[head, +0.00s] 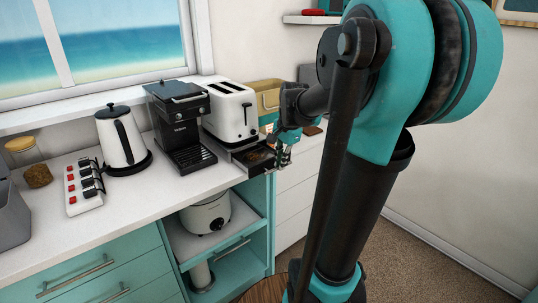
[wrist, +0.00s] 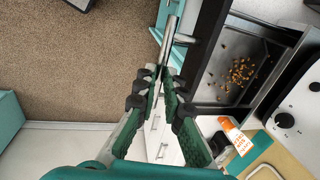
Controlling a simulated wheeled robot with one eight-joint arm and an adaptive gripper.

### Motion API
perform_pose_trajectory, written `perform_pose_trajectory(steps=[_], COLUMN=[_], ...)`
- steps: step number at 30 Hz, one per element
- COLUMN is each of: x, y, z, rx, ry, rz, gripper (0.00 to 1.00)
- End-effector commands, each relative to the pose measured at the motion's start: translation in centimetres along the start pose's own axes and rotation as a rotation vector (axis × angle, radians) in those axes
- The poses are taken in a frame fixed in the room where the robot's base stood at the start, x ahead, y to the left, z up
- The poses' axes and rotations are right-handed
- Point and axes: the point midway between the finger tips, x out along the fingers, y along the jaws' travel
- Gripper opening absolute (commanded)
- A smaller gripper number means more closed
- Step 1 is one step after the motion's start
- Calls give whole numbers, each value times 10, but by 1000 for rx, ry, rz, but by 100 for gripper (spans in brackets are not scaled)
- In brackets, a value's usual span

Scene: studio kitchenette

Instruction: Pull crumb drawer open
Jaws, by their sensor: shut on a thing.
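The white toaster (head: 232,108) stands on the counter, and its control face also shows at the right of the wrist view (wrist: 297,112). The crumb drawer (head: 262,161) sticks out from under its front. In the wrist view the drawer's metal tray (wrist: 257,47) is open to view, with brown crumbs (wrist: 239,72) on its floor. A metal bar handle (wrist: 168,42) stands off the drawer's dark front. My gripper (wrist: 167,76) is shut on the near end of this handle. In the head view my gripper (head: 283,152) is at the drawer's front, partly hiding it.
A black coffee machine (head: 180,125) stands close left of the toaster. Farther left are a kettle (head: 122,138) and a power strip (head: 83,186). A tan bread box (head: 266,98) is behind my gripper.

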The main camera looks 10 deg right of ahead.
Motion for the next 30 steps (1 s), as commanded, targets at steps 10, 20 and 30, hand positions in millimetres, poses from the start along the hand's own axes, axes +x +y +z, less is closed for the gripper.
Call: perform_pose_trajectory(steps=[10, 20, 30], x=[-11, -14, -14], y=[57, 69, 69], z=[0, 0, 0], rx=[2, -1, 0], ry=[1, 0, 0], rz=[1, 1, 1], gripper=[0, 0, 19])
